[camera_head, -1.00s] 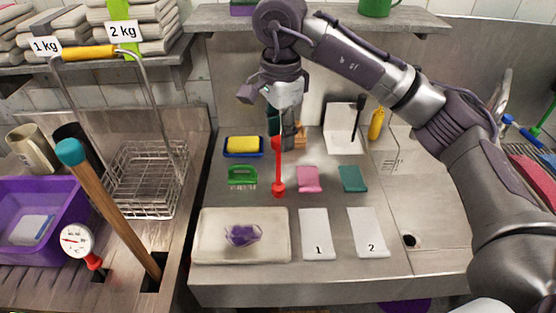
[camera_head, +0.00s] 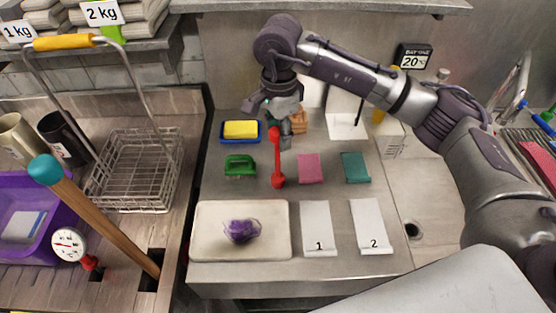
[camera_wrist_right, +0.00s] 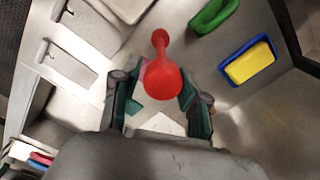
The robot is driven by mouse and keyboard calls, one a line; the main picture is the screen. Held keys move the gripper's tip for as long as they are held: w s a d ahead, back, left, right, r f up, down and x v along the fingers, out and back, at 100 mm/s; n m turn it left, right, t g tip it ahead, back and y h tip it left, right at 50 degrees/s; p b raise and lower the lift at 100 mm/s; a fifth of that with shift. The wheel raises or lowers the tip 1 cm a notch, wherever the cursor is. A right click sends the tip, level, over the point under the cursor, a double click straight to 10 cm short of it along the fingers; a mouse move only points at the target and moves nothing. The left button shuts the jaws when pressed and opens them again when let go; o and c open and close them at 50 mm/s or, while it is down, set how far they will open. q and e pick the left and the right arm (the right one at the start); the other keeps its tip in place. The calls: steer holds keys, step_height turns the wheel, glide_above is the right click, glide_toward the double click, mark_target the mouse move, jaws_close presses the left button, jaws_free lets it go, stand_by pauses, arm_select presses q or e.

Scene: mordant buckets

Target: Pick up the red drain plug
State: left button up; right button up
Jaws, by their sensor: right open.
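The red drain plug (camera_head: 277,160) stands upright on the steel counter, behind the tray with the purple lump. Its round top is nearest my right gripper (camera_head: 280,118), which hangs above it from the right arm. In the right wrist view the plug's red knob (camera_wrist_right: 163,82) sits between the two green-padded fingers of the right gripper (camera_wrist_right: 163,100), with the stem running away behind it. The fingers are apart; I cannot tell whether either touches the knob. My left gripper is not in view.
The pale tray (camera_head: 212,248) and cards 1 (camera_head: 318,222) and 2 (camera_head: 370,217) are in front. A wire basket (camera_head: 130,180) stands left.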

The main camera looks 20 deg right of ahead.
mark_target(278, 161)
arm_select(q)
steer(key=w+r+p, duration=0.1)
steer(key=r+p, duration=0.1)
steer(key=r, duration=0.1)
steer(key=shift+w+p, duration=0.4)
arm_select(e)
step_height(278, 161, down, 5)
steer(key=shift+a+f, duration=0.1)
steer(key=shift+a, duration=0.05)
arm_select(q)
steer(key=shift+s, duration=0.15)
arm_select(e)
jaws_close()
